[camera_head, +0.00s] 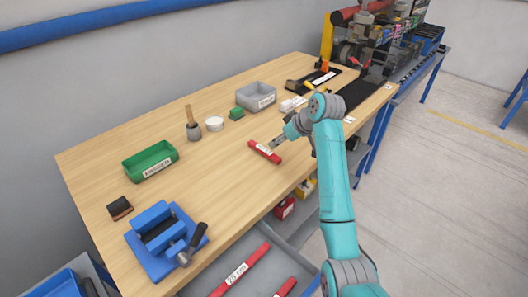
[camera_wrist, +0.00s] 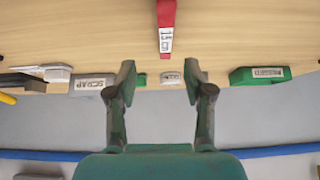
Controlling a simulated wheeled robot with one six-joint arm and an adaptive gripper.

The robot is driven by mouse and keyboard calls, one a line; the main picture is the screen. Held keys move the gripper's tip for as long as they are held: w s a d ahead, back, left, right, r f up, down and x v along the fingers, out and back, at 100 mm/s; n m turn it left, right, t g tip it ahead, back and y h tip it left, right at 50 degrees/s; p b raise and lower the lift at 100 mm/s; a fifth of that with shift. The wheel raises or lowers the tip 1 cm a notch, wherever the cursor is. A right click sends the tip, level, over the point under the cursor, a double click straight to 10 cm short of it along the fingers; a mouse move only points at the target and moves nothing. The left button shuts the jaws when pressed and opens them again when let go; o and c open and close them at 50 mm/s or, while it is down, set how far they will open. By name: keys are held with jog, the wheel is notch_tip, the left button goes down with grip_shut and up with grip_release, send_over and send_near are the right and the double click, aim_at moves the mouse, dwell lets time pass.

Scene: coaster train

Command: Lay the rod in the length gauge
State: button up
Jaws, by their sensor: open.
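A short red bar with a white label (camera_head: 265,152) lies on the wooden table near its front edge. It also shows in the wrist view (camera_wrist: 166,28), coming in from the top edge, with its labelled end in line with the gap between my fingers. My gripper (camera_head: 278,143) is beside the bar in the head view. In the wrist view my gripper (camera_wrist: 160,76) has its two fingers apart, with nothing between them. I cannot make out a length gauge for certain.
A grey labelled bin (camera_head: 257,97), green bin (camera_head: 150,161), white round piece (camera_head: 214,124) and tool holder (camera_head: 193,131) stand on the table (camera_head: 215,180). A blue vise (camera_head: 165,240) is front left. Longer red labelled bars (camera_head: 240,271) lie in a grey tray below.

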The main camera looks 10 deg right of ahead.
aim_at(265, 150)
jog(key=shift+t+y, duration=0.4)
jog(key=shift+t, duration=0.1)
jog(key=x, duration=0.6)
jog(key=s+x, duration=0.1)
jog(key=x, duration=0.2)
jog(key=shift+a+f, duration=0.1)
jog(key=shift+f, duration=0.2)
jog(key=shift+s, duration=0.1)
grip_shut()
